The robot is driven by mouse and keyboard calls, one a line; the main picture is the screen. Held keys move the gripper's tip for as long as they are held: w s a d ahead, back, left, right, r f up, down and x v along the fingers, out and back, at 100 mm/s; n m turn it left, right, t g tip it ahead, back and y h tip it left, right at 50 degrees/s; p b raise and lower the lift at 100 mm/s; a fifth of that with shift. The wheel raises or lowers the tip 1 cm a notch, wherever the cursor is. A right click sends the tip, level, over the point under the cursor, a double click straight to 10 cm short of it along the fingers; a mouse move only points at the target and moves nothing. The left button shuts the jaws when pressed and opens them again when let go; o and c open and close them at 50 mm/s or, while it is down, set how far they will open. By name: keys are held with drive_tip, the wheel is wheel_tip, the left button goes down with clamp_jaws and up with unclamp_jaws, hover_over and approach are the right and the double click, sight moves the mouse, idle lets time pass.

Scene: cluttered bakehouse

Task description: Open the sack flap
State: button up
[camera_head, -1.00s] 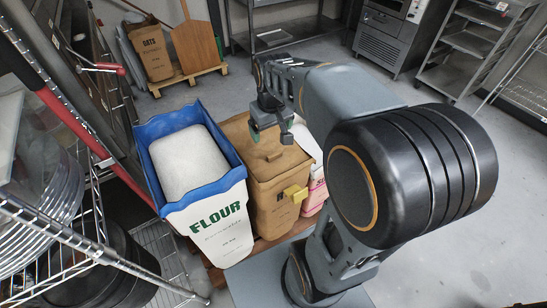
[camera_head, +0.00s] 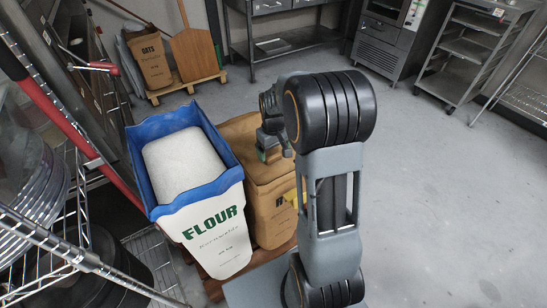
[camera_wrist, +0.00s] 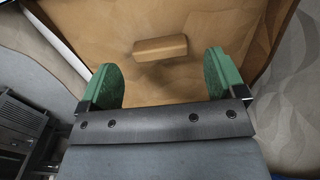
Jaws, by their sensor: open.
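The brown paper sack (camera_head: 272,222) stands right of the flour sack, with its top flap (camera_head: 240,132) lying closed. In the wrist view the flap (camera_wrist: 110,45) fills much of the picture, with a raised brown tab (camera_wrist: 160,47) on it. My gripper (camera_head: 270,153) is over the flap. In the wrist view my gripper (camera_wrist: 163,75) is open, its green fingers apart and empty. The tab lies ahead of the fingertips, roughly centred between them; contact cannot be told. My arm hides the sack's right side in the head view.
The open flour sack (camera_head: 222,245) with a blue rolled rim stands close on the left. Wire shelving (camera_head: 50,245) is at far left. The floor on the right is clear.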

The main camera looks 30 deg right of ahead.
sight(274, 156)
drive_tip(key=shift+f, duration=1.75)
